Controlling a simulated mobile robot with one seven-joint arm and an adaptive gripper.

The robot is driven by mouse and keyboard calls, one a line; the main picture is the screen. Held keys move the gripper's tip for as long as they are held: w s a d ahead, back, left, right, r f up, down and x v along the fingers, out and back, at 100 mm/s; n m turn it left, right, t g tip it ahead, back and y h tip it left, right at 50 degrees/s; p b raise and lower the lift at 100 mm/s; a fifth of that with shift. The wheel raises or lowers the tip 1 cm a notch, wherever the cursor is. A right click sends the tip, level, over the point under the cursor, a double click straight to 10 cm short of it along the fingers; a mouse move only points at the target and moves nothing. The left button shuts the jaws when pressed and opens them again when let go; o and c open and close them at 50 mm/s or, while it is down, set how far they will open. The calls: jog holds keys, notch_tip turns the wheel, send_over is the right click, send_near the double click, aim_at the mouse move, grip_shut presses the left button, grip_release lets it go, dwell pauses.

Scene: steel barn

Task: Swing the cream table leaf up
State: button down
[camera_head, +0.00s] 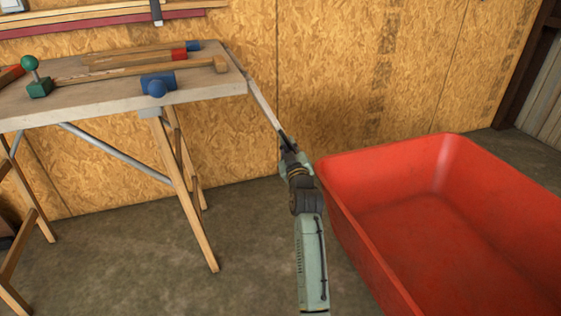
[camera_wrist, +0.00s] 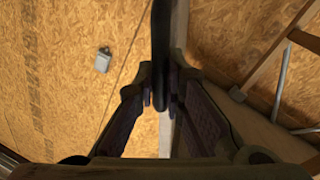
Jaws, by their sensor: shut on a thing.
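The cream table leaf (camera_head: 265,106) slopes down from the right end of the workbench (camera_head: 120,97), seen nearly edge-on as a thin pale strip. My gripper (camera_head: 287,151) is at its lower outer end and shut on it. In the wrist view, my gripper's fingers (camera_wrist: 159,95) close around a dark bar (camera_wrist: 160,45) beside the pale edge of the leaf (camera_wrist: 179,42). I cannot tell how the bar joins the leaf. Most of the leaf's face is hidden by the viewing angle.
A large red tub (camera_head: 370,205) stands just right of my arm. Mallets and hammers, including a blue-headed one (camera_head: 157,84), lie on the workbench. Its wooden trestle leg (camera_head: 187,185) reaches the floor left of my arm. A chipboard wall (camera_head: 330,70) closes the back.

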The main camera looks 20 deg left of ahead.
jog(key=shift+w+d+r+n+b, duration=0.35)
jog(key=shift+w+d+n+b, duration=0.05)
jog(key=shift+d+b, duration=0.25)
jog(key=c, duration=1.7)
grip_release()
jog(key=shift+o, duration=0.2)
jog(key=shift+s, duration=0.1)
jog(key=v, duration=0.7)
jog(key=shift+s, duration=0.15)
jog(key=shift+a, duration=0.1)
